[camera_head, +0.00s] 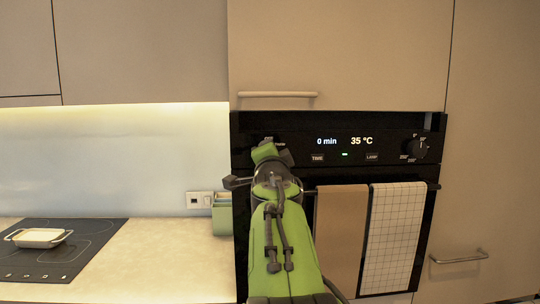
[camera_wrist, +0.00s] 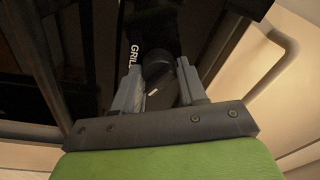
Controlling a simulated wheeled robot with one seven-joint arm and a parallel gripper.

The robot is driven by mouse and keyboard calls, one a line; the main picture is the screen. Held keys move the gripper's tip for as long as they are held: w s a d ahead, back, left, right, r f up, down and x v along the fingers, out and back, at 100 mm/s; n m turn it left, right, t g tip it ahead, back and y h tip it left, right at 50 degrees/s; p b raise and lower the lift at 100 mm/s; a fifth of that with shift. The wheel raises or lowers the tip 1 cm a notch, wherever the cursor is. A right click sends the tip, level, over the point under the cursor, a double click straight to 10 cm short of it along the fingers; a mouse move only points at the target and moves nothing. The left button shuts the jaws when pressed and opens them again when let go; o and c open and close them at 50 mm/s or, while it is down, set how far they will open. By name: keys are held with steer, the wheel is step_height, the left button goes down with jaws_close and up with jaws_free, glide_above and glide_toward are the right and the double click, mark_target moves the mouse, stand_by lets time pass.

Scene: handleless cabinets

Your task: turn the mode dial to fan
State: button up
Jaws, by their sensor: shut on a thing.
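The mode dial (camera_wrist: 158,68) is a dark round knob between my gripper's two grey fingers in the wrist view. My gripper (camera_wrist: 160,82) is shut on it. A small white mark shows on or beside the knob's near side. The white label GRILL reads just left of the dial; a fan label cannot be made out. In the head view my arm covers the left end of the oven's black control panel (camera_head: 300,128), hiding the dial and most of its labels.
A second dial (camera_head: 419,147) sits at the panel's right end. The display (camera_head: 345,141) reads 0 min and 35 °C. A brown towel (camera_head: 340,240) and a checked towel (camera_head: 393,235) hang below. A green container (camera_head: 222,215) stands left of the oven; a white dish (camera_head: 38,238) sits on the hob.

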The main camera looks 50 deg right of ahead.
steer(key=shift+f, duration=0.25)
steer(key=o, duration=1)
steer(key=shift+r, duration=0.15)
steer(key=b+v, duration=0.2)
steer(key=v, duration=1.3)
steer(key=shift+s+a, duration=0.2)
steer(key=shift+a, duration=0.15)
